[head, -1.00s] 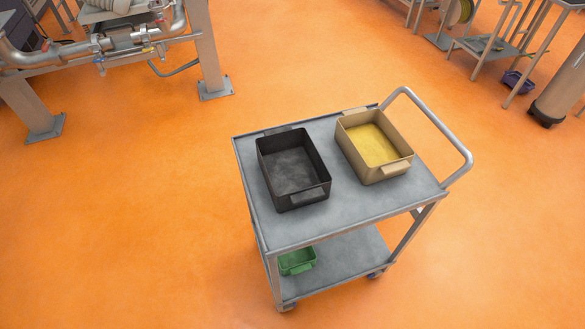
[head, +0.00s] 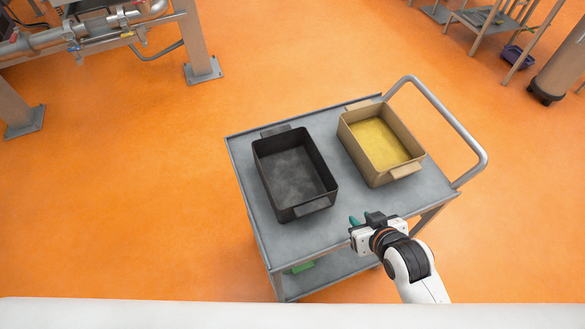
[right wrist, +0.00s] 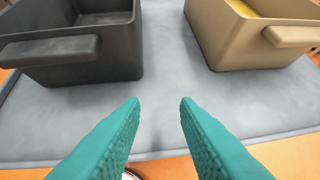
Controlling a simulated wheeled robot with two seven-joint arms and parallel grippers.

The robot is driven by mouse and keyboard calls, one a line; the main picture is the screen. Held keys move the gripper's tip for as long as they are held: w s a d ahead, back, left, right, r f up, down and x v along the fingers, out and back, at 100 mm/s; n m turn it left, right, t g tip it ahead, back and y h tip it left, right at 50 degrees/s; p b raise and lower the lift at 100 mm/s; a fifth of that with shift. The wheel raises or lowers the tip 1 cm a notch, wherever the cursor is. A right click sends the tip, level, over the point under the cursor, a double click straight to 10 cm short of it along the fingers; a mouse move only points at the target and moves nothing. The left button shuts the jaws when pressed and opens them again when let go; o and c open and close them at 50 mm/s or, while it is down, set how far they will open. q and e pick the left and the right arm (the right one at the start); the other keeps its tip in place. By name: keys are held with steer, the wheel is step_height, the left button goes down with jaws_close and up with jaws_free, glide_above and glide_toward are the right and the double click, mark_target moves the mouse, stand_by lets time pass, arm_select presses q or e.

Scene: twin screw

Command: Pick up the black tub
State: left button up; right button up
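The black tub (head: 293,172) sits upright on the top shelf of a grey cart, on the left side. It looks empty and has a ledge handle at each short end. In the right wrist view the tub (right wrist: 95,68) is at the upper left, with its near handle (right wrist: 50,50) facing me. My right gripper (head: 357,221) is at the cart's near edge, to the right of the tub and apart from it. Its teal fingers (right wrist: 160,108) are open with nothing between them. My left gripper is not in view.
A tan tub (head: 354,132) with a yellow inside stands right of the black tub. The cart top (head: 255,215) is clear in front of both. A rail handle (head: 455,120) rises at the cart's right. A green bin (head: 301,267) is on the lower shelf.

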mark_target(324, 161)
steer(key=w+a+r+t+y, duration=0.1)
steer(key=w+a, duration=0.1)
steer(key=w, duration=0.2)
steer(key=w+a+r+t, duration=0.1)
steer(key=w+a, duration=0.1)
steer(key=w, duration=0.1)
steer(key=w+a+r+n+t+y+p, duration=0.1)
steer(key=w+a+t, duration=0.1)
steer(key=w, duration=0.2)
steer(key=shift+w+a+r+y, duration=0.15)
steer(key=shift+w+r+y, duration=0.05)
steer(key=shift+w+y, duration=0.15)
steer(key=shift+w+a+p, duration=0.1)
steer(key=shift+w+p, duration=0.15)
steer(key=shift+p, duration=0.05)
steer(key=x, duration=0.3)
steer(key=shift+w+a+p, duration=0.15)
steer(key=shift+w+p, duration=0.05)
steer(key=shift+p, duration=0.2)
steer(key=shift+w+a+f, duration=0.2)
steer(key=shift+w+f, duration=0.15)
steer(key=shift+w, duration=0.1)
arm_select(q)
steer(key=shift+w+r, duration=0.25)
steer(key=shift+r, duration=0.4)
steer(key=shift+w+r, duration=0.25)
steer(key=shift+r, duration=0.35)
arm_select(e)
jaws_close()
